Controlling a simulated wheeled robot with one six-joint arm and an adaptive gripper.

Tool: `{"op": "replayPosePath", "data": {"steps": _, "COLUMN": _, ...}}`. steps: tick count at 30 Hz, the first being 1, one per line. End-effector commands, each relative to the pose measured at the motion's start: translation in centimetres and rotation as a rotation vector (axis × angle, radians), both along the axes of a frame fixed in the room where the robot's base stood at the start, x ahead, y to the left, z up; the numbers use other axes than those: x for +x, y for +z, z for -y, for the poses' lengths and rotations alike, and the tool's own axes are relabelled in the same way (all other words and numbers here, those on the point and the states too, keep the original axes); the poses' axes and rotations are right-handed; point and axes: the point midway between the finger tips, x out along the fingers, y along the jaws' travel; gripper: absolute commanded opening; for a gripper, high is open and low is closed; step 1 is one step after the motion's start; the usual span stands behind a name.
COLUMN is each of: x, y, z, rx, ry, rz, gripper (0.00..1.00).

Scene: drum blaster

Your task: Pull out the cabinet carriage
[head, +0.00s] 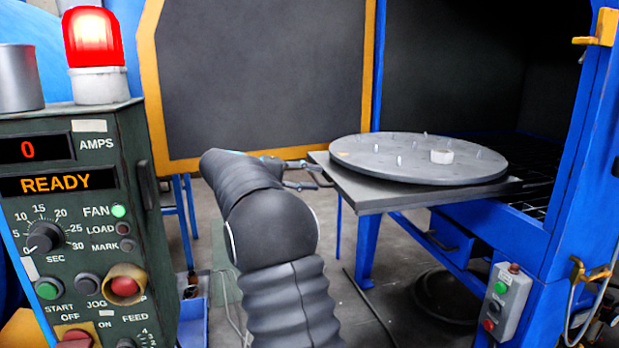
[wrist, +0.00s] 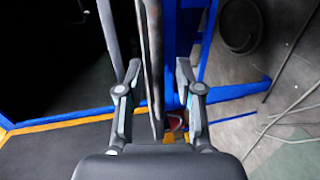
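The cabinet carriage (head: 375,194) is a flat grey plate bearing a round turntable (head: 365,152) with several small pegs and a pale round piece. In the head view it juts left out of the blue cabinet (head: 585,170), its right end at the opening. Contact at the tips is unclear.
The cabinet door (head: 262,80) stands open behind my arm, dark with a yellow rim. A control panel (head: 75,230) with a lit red beacon (head: 92,38) stands close at left. A switch box (head: 507,300) hangs at lower right. Floor shows below the carriage.

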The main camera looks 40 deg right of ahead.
Motion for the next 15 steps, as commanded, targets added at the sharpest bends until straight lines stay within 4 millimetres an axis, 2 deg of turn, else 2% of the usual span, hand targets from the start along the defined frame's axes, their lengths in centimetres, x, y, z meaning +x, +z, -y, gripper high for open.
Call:
{"op": "replayPosePath", "data": {"steps": 8, "x": 0.1, "y": 0.1, "z": -0.2, "rx": -0.001, "ry": 0.002, "rz": 0.001, "gripper": 0.37}}
{"op": "replayPosePath", "data": {"steps": 11, "x": 0.4, "y": 0.3, "z": -0.9, "rx": -0.002, "ry": 0.003, "rz": 0.001, "gripper": 0.37}}
{"op": "replayPosePath", "data": {"steps": 15, "x": 1.2, "y": 0.7, "z": -2.9, "rx": -0.002, "ry": 0.004, "rz": 0.001, "gripper": 0.37}}
